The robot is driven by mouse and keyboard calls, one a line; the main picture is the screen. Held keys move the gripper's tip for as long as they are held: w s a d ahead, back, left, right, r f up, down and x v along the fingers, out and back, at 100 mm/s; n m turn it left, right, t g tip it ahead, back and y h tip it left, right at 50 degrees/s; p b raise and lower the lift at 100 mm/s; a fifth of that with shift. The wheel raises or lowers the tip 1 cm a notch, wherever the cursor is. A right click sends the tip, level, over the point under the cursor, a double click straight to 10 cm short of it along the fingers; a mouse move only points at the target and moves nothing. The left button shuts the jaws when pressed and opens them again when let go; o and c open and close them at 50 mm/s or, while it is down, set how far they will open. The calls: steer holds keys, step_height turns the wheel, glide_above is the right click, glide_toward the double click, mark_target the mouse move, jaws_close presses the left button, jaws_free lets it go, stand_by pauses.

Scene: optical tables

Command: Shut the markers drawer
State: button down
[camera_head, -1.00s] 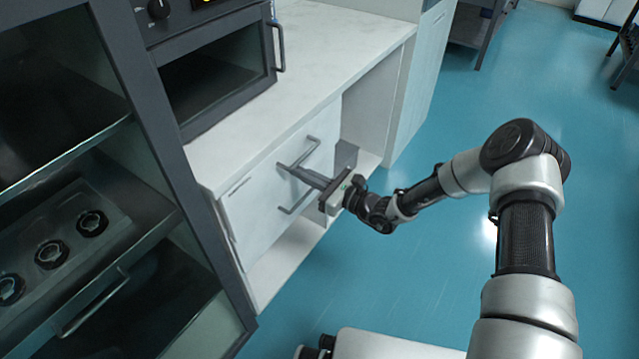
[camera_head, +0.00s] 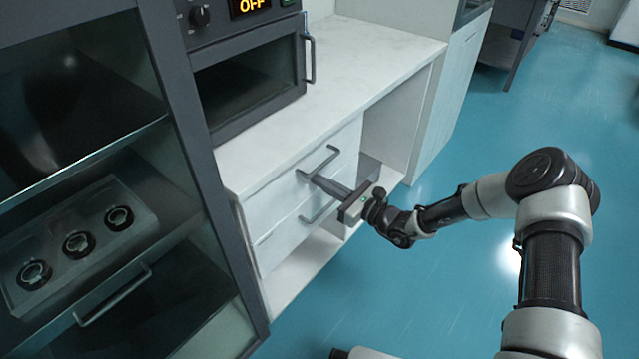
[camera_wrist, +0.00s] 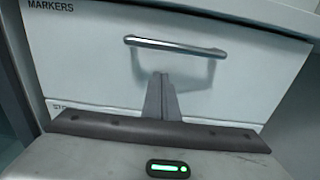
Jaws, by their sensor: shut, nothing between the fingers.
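The markers drawer (camera_head: 285,188) is the upper white drawer under the counter, with a bar handle (camera_head: 318,161). In the wrist view its front (camera_wrist: 105,70) bears the label MARKERS, and its silver handle (camera_wrist: 175,46) spans above my fingers. The front looks close to the cabinet; I cannot tell whether it is fully flush. My gripper (camera_head: 314,178) is shut and empty, its fingertips at the drawer front just below the handle bar. The tips also show in the wrist view (camera_wrist: 161,76); contact is hard to judge.
A lower drawer (camera_head: 290,228) with its own handle sits directly below. The white counter (camera_head: 375,50) overhangs and carries an oven (camera_head: 250,85). A dark glass-fronted cabinet (camera_head: 180,150) stands at the left. The blue floor (camera_head: 440,270) is clear around my arm.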

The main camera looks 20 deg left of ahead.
steer(key=p+v, duration=0.2)
steer(key=v, duration=1.1)
steer(key=s+d+r+n+g+h, duration=0.3)
steer(key=s+r+n+g+h, duration=0.45)
steer(key=r+n, duration=0.6)
steer(key=s+d+r+n+t+h, duration=0.75)
steer(key=s+d+r+h, duration=0.25)
steer(key=s+d+r, duration=0.95)
step_height(320, 180, up, 20)
steer(key=w+d+n+p, duration=0.1)
steer(key=p, duration=2.1)
steer(key=shift+w+d+g, duration=0.2)
steer(key=shift+d+g, duration=0.1)
steer(key=shift+d, duration=0.1)
steer(key=shift+a+y, duration=0.1)
steer(key=shift+y, duration=0.15)
